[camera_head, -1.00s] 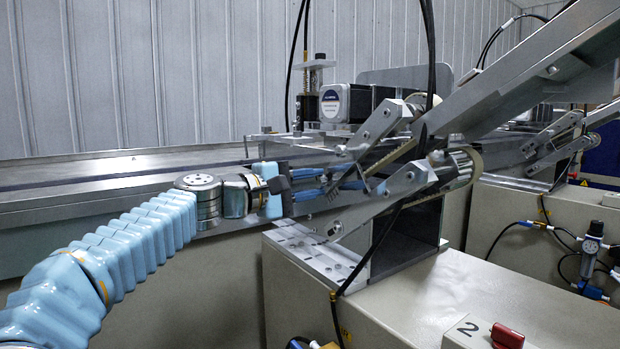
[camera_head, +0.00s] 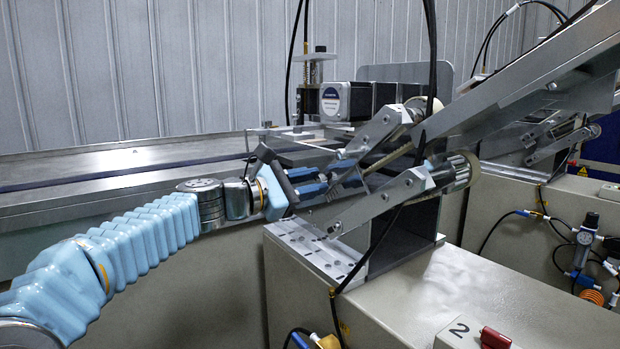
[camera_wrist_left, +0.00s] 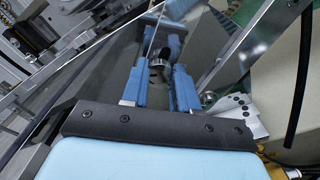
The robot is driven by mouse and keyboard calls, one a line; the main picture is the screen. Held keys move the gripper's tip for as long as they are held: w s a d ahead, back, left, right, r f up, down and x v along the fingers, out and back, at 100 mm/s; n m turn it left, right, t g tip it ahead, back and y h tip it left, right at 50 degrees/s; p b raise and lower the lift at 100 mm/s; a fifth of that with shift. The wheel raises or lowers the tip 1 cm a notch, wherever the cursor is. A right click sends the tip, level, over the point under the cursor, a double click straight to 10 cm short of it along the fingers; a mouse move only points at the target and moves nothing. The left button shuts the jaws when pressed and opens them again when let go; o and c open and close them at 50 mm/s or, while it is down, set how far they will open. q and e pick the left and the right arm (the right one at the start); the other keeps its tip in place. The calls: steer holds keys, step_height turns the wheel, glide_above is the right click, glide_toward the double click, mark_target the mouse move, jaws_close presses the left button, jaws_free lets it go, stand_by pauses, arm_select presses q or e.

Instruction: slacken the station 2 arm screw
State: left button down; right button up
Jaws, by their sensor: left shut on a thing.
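My left gripper (camera_head: 345,178) reaches in from the left at the station marked 2, its blue fingers between the two silver arm plates (camera_head: 385,198). Its wrist is rolled to a tilt. In the left wrist view the fingers (camera_wrist_left: 168,75) are shut on a small dark round part, which looks like the arm screw (camera_wrist_left: 162,59). In the head view the screw is hidden behind the fingers and the plates. My right gripper is not in view.
A motor block (camera_head: 347,102) stands behind the arm plates. A black cable (camera_head: 385,228) hangs across the front of the mechanism, close to the gripper. A long metal rail table (camera_head: 100,165) runs behind my arm. A red switch (camera_head: 495,338) sits on the cabinet.

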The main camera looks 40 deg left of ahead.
arm_select(q)
steer(key=shift+f+n, duration=0.1)
steer(key=shift+n, duration=0.2)
steer(key=c, duration=0.9)
jaws_free()
steer(key=shift+o, duration=0.2)
steer(key=v, duration=1.4)
steer(key=shift+w, duration=0.1)
steer(key=shift+d, duration=0.1)
